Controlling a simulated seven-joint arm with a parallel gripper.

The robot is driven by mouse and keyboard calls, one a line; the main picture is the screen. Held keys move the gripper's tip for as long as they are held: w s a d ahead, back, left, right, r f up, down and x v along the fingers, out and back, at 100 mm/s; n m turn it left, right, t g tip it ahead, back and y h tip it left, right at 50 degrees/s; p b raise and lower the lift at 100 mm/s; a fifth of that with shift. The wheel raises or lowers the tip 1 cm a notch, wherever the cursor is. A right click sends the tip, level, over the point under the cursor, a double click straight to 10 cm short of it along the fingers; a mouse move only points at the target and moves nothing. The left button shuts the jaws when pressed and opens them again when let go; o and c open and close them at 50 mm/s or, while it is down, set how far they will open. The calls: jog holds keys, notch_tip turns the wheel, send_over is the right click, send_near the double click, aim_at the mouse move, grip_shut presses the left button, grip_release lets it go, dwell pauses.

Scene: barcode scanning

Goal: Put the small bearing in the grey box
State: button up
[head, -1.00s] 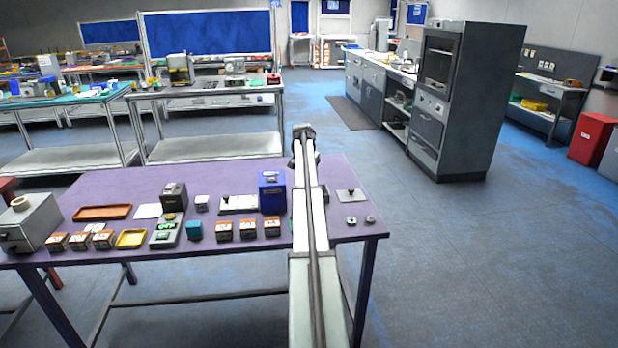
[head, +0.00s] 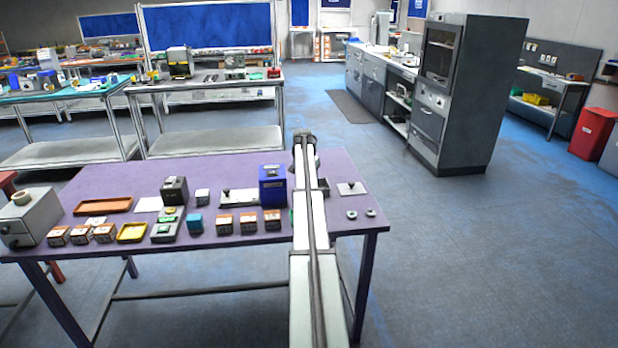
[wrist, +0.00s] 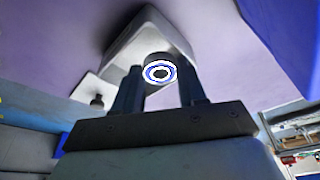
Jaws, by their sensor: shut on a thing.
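My gripper (wrist: 160,88) shows in the wrist view with its two dark fingers shut on the small bearing (wrist: 160,72). The bearing is a dark ring with a blue and white face, held at the fingertips. A pale grey box (wrist: 122,48) shows just beyond the bearing, partly covered by it and the fingers. I cannot tell the height of the bearing over the box.
A blue box (head: 272,190) stands close by, left of my arm. A plate with a knob (head: 351,189) and two small rings (head: 351,214) (head: 371,212) lie to the right. Several small boxes (head: 248,222) line the purple table's (head: 240,165) front.

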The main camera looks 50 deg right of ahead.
jog(key=o, duration=1.2)
jog(key=shift+c, duration=0.2)
jog(key=shift+r, duration=0.1)
jog(key=shift+r, duration=3.9)
